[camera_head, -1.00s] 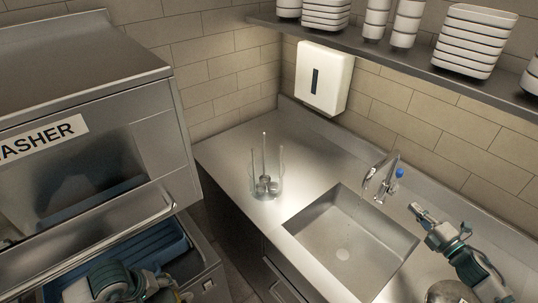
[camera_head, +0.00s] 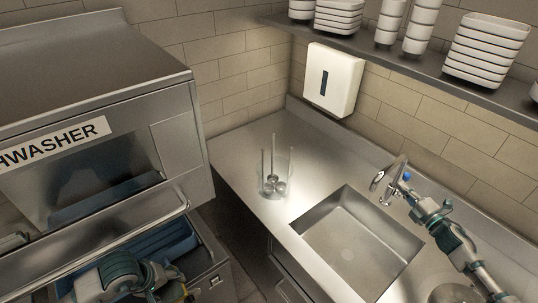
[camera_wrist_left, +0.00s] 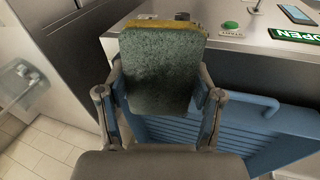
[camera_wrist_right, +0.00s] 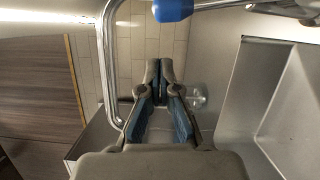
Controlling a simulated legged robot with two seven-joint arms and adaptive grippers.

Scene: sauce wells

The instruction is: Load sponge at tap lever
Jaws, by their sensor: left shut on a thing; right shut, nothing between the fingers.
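The sponge (camera_wrist_left: 163,68), green with a yellow layer along its top edge, is clamped between the fingers of my left gripper (camera_wrist_left: 160,95). In the head view my left arm is at the bottom left by the dishwasher, and the sponge cannot be made out there. The tap (camera_head: 388,178) stands behind the sink, with a blue-ended lever (camera_head: 407,175). My right gripper (camera_head: 408,194) is shut and empty, close beside the tap. In the right wrist view the blue lever end (camera_wrist_right: 172,10) is above the fingertips (camera_wrist_right: 158,66); contact cannot be told.
The sink basin (camera_head: 350,245) lies in front of the tap. A clear container with ladles (camera_head: 273,183) stands on the counter left of it. The dishwasher (camera_head: 90,130) is at left, with a blue rack (camera_wrist_left: 245,125) below. A dish shelf (camera_head: 400,55) runs above.

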